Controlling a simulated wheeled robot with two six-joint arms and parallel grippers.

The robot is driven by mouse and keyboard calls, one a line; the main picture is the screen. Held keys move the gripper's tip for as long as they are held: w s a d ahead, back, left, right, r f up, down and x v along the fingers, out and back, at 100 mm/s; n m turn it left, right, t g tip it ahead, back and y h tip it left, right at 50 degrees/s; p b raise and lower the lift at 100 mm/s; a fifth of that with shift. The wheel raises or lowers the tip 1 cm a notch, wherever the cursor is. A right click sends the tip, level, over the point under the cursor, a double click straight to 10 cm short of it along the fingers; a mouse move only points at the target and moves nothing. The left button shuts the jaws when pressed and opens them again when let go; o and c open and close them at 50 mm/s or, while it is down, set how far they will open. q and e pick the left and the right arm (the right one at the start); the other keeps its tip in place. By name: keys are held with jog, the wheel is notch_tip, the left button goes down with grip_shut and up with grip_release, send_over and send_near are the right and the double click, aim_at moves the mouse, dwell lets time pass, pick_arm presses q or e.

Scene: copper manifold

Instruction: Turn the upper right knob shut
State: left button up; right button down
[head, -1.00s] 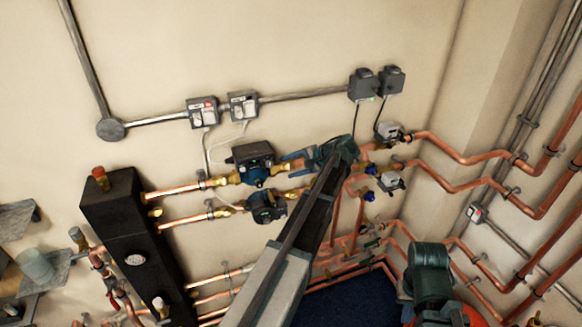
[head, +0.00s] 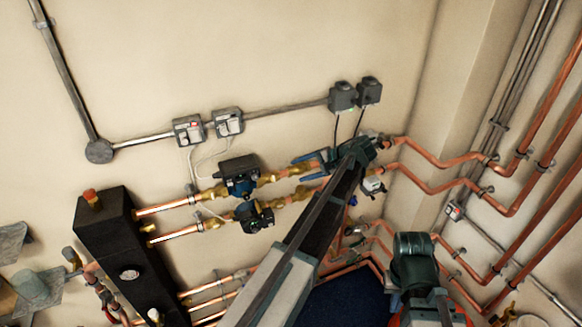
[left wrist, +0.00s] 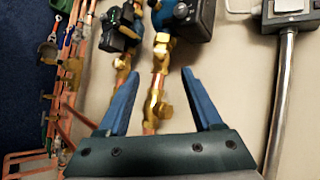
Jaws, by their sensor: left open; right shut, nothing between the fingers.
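My left gripper (head: 300,169) is open, close to the wall at the upper copper pipe, right of the upper pump (head: 238,186). In the left wrist view the open gripper (left wrist: 160,74) has its two blue fingers spread on either side of brass fittings (left wrist: 157,102) on a copper pipe. The fingers look apart from the fittings, with nothing gripped. I cannot clearly make out the upper right knob; my left wrist and arm cover the area right of the fingers. A small blue knob (head: 353,201) shows lower, just right of the arm. My right gripper's fingers are not visible.
A lower pump (head: 256,217) sits under the upper one. Copper pipes (head: 430,160) run right to the corner. Switch boxes (head: 228,122) and conduit are on the wall above. A black manifold block (head: 120,235) stands left.

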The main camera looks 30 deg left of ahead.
pick_arm(q)
jog(key=shift+v, duration=0.9)
jog(key=s+d+f+m+h+b, duration=0.2)
jog(key=s+d+f+h+b, duration=0.7)
jog(key=s+d+f+b, duration=0.7)
jog(key=s+d+f, duration=0.8)
jog(key=s+f, duration=0.2)
jog(key=s, duration=0.1)
jog(key=shift+s+h+b, duration=0.3)
jog(key=shift+s, duration=0.05)
